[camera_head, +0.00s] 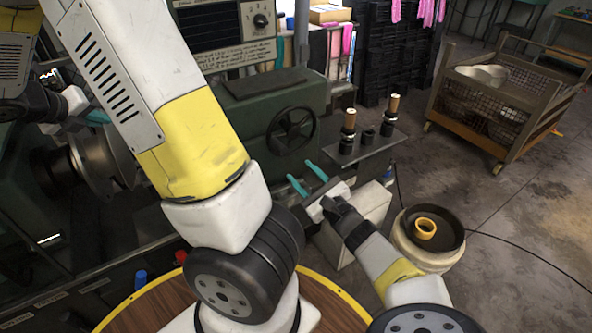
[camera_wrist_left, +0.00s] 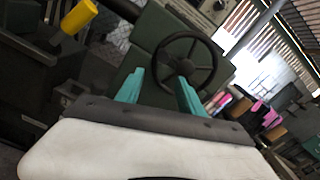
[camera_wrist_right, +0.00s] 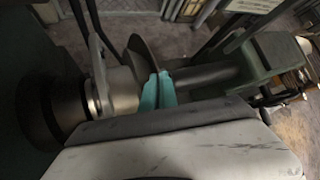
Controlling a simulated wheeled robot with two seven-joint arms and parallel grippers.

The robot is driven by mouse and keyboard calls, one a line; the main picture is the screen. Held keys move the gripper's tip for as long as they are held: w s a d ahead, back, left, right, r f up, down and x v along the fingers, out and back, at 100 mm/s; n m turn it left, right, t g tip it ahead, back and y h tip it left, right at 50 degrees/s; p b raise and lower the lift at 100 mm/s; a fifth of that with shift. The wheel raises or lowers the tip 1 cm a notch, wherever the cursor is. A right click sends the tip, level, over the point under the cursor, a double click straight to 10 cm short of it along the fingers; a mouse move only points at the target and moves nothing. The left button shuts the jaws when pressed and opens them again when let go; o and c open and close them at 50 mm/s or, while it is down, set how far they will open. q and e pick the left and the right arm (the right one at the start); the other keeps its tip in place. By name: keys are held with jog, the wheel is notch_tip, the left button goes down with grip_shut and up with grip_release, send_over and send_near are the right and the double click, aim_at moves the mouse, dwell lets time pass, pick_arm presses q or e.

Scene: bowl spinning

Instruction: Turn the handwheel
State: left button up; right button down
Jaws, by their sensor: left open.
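The dark handwheel (camera_head: 291,130) is mounted on the front of the green machine housing, and its spokes and rim show clearly. In the left wrist view the handwheel (camera_wrist_left: 184,66) is straight ahead, beyond and between the fingertips. My left gripper (camera_head: 304,171) is open and empty, below and slightly right of the wheel, apart from it. Its teal fingers (camera_wrist_left: 158,88) stand wide apart. My right gripper (camera_wrist_right: 157,90) has its teal fingers together, with nothing visible between them. It is near the metal spindle and disc at the machine's left side; my arm partly hides it in the head view.
A small shelf (camera_head: 372,148) with upright wooden-topped tools stands right of the wheel. A round container with a yellow ring (camera_head: 425,228) is at the lower right. A mesh cart (camera_head: 510,95) stands at the back right. The floor between them is mostly clear.

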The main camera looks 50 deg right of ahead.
pick_arm(q)
jog(key=c, duration=0.6)
jog(key=shift+r+n, duration=0.2)
jog(key=shift+n, duration=0.5)
grip_shut()
jog(key=n+g+y, duration=0.2)
jog(key=n+g, duration=0.1)
jog(key=n, duration=2.5)
send_near(273, 133)
jog(key=s+r, duration=0.4)
jog(key=x, duration=0.8)
jog(key=shift+w+d+r, duration=0.1)
jog(key=shift+w+r, duration=0.1)
jog(key=shift+w, duration=0.1)
jog(key=f, duration=0.3)
jog(key=shift+w+a, duration=0.3)
jog(key=shift+a+f, duration=0.1)
jog(key=shift+f, duration=0.4)
